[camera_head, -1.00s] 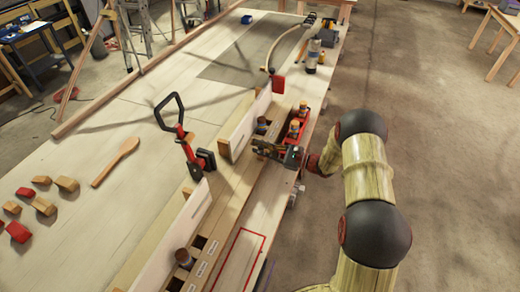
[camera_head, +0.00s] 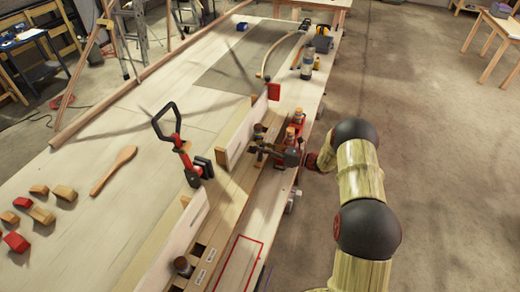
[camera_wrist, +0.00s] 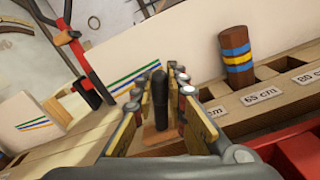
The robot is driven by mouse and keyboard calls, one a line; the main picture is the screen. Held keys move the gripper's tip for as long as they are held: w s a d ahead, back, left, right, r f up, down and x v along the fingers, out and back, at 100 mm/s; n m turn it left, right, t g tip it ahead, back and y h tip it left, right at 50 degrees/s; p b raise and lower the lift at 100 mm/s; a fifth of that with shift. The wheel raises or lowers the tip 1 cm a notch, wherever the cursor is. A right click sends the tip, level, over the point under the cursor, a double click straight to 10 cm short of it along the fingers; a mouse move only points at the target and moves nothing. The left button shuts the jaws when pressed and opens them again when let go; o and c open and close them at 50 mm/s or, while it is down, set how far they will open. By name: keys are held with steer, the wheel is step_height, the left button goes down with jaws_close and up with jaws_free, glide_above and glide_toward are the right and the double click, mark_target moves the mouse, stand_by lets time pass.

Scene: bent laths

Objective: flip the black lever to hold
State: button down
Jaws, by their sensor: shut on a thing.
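The black lever (camera_wrist: 159,92) stands roughly upright in the wrist view, with a brown base piece (camera_wrist: 160,134) below it. My gripper (camera_wrist: 160,88) is shut on the lever, with one finger on each side of it. In the head view my gripper (camera_head: 262,150) is over the slotted wooden rail (camera_head: 242,178) at the table's right side. The lever is too small and too covered by the gripper to make out there. I cannot read a hold mark in either view.
A striped peg (camera_wrist: 236,52) stands in a rail slot right of my gripper, by a 65 cm label (camera_wrist: 262,96). A red clamp with a black loop handle (camera_head: 180,148) stands left of the rail. A white board (camera_head: 240,137) stands behind the gripper. Wooden blocks lie far left.

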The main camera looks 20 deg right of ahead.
steer(key=shift+w+d+f+m, duration=0.1)
steer(key=shift+w+d+m, duration=0.05)
steer(key=shift+m, duration=0.25)
steer(key=c, duration=1.8)
jaws_free()
steer(key=shift+o, duration=0.2)
steer(key=v, duration=1.2)
steer(key=shift+d, duration=0.15)
